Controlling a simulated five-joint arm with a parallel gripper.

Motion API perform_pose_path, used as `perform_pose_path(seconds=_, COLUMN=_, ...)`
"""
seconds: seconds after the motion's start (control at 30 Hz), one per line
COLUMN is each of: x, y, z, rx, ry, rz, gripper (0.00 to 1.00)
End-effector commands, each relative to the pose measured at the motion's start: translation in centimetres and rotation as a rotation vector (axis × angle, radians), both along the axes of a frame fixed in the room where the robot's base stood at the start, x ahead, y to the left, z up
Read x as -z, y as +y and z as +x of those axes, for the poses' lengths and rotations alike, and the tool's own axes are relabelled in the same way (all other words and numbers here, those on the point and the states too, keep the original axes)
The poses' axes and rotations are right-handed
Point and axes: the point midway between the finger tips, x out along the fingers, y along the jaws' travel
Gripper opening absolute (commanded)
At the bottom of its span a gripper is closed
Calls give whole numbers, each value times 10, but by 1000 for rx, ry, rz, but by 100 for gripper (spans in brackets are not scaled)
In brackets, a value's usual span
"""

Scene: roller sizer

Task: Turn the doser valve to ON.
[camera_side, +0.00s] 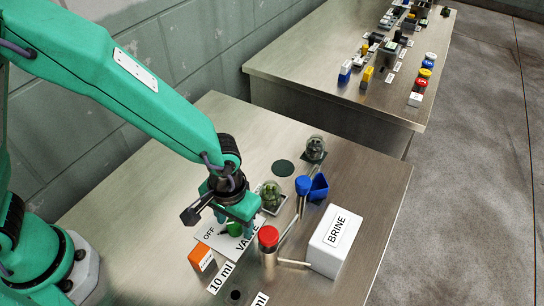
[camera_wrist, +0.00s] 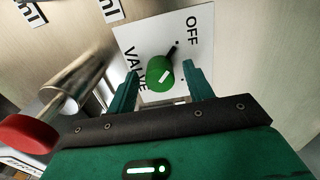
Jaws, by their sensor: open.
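The doser valve is a round green knob (camera_wrist: 158,71) on a white plate (camera_wrist: 135,38) lettered OFF and VALVE. A dark bar sticks out from the knob toward the OFF word, and a white mark shows on the knob. No ON word is visible. In the side view the knob (camera_side: 234,229) shows partly below my fingers. My gripper (camera_wrist: 160,66) is open, with one green finger on each side of the knob. Whether the fingers touch it I cannot tell. In the side view my gripper (camera_side: 238,212) hangs over the plate.
A red-capped metal cylinder (camera_side: 268,252) stands close to the right of the plate. A white BRINE box (camera_side: 322,258), a blue container (camera_side: 318,188) and two glass-like domed items stand further right. An orange block (camera_side: 202,262) stands left. A second table is behind.

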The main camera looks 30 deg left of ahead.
Motion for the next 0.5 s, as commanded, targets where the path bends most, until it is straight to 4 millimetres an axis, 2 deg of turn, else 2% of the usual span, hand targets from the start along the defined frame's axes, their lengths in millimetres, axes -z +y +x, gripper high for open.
perform_pose_path(seconds=0.37, x=5, y=0, z=0, rx=0, ry=-1, rz=-1, gripper=52)
perform_pose_path(seconds=0.4, x=5, y=0, z=0, rx=0, ry=-1, rz=-1, gripper=50)
perform_pose_path(seconds=0.5, x=5, y=0, z=0, rx=0, ry=-1, rz=-1, gripper=30)
